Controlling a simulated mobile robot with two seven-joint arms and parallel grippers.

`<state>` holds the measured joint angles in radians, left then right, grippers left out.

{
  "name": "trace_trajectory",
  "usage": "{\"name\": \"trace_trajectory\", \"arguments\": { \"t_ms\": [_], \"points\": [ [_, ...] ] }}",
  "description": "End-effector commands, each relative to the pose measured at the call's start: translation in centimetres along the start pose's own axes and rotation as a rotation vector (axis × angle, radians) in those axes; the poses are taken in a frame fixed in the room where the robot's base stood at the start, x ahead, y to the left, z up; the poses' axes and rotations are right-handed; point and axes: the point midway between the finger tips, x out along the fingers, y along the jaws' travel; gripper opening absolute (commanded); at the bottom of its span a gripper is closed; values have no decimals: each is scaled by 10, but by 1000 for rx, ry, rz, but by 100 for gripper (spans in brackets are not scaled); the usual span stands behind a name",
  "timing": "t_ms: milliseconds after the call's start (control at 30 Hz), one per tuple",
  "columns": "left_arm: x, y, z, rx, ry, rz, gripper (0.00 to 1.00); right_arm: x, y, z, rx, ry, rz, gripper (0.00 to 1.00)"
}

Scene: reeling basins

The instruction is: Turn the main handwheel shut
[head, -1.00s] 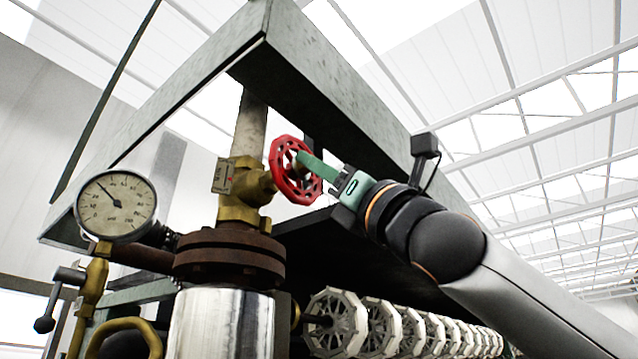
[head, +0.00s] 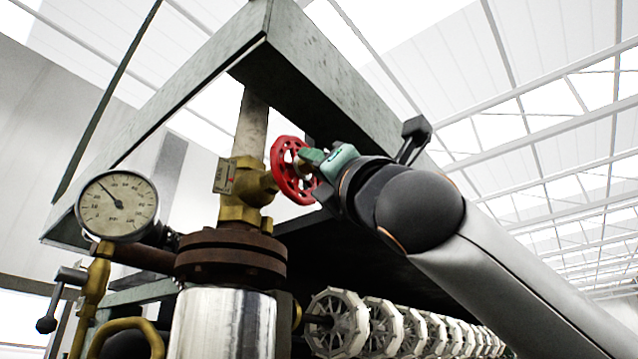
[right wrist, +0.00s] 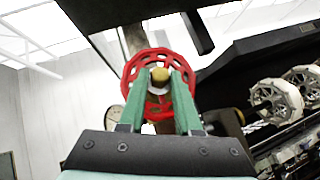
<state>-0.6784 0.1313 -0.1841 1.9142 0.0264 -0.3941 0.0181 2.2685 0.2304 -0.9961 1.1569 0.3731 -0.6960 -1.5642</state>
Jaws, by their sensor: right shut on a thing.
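The red handwheel (head: 284,171) sits on the brass valve (head: 241,193) on the upright pipe in the head view. My right gripper (head: 306,162) reaches it from the right. In the right wrist view the red handwheel (right wrist: 132,72) is straight ahead, and the green fingers of my right gripper (right wrist: 160,88) lie over its face, one on each side of the brass hub (right wrist: 160,74). The gripper is shut on the handwheel at its middle. The exact contact is partly hidden by the fingers. My left gripper is not in view.
A round pressure gauge (head: 117,205) stands left of the valve, with a brown flange (head: 229,254) below. A grey metal beam frame (head: 330,85) passes close above the wheel. White reels (head: 338,322) line up below my right arm.

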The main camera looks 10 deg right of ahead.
Motion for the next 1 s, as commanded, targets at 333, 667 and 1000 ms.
{"name": "trace_trajectory", "arguments": {
  "t_ms": [333,667,1000],
  "points": [
    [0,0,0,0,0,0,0,0,4,0,131,2,-129,0],
    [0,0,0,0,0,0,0,0,3,0,166,2,-165,0],
    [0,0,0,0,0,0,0,0,3,-1,166,3,-164,38]
  ]
}}
